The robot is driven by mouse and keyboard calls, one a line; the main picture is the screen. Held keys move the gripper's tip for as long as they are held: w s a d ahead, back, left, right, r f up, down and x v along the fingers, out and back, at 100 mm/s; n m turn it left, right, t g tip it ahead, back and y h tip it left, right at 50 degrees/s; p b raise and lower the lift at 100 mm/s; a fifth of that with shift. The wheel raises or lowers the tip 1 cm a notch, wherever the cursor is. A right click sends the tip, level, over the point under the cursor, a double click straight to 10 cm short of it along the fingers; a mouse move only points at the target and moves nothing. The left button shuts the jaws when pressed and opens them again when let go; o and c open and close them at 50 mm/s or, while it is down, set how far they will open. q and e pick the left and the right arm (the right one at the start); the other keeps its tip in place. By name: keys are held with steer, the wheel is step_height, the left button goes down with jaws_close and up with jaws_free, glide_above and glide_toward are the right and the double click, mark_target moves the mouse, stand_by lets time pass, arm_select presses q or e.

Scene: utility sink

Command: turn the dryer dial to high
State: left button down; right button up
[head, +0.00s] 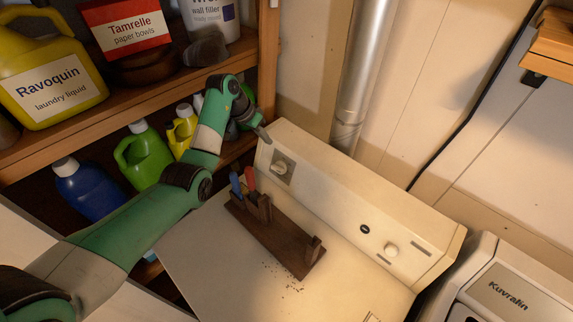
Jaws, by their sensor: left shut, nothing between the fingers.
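The dryer (330,178) is a cream machine with a raised control panel along its back. A round dial (281,168) on a grey square plate sits at the panel's left end. The dial's markings are too small to read. My left gripper (264,134) is shut and empty, at the panel's upper left corner, just above and left of the dial. I cannot tell whether it touches the panel. My right gripper is not in view.
A dark wooden holder (280,240) with blue and red handled items stands on the dryer top. Dark crumbs lie beside it. Shelves (150,84) with bottles stand at the left. A silver duct (362,75) rises behind the panel. A Kuvralin machine (510,290) is at the lower right.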

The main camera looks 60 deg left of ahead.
arm_select(q)
steer(key=f, duration=0.1)
steer(key=b, duration=0.3)
glide_above(281, 168)
steer(key=f, duration=0.5)
steer(key=a+f, duration=0.1)
steer(key=f, duration=0.2)
steer(key=shift+s+f, duration=0.25)
steer(key=shift+f, duration=0.1)
steer(key=shift+s+d+f+p, duration=0.25)
steer(key=shift+f+p, duration=0.25)
steer(key=shift+s+d+f+p, duration=0.25)
steer(key=shift+f+p, duration=0.25)
steer(key=shift+s+d+f, duration=0.1)
steer(key=shift+f, duration=0.4)
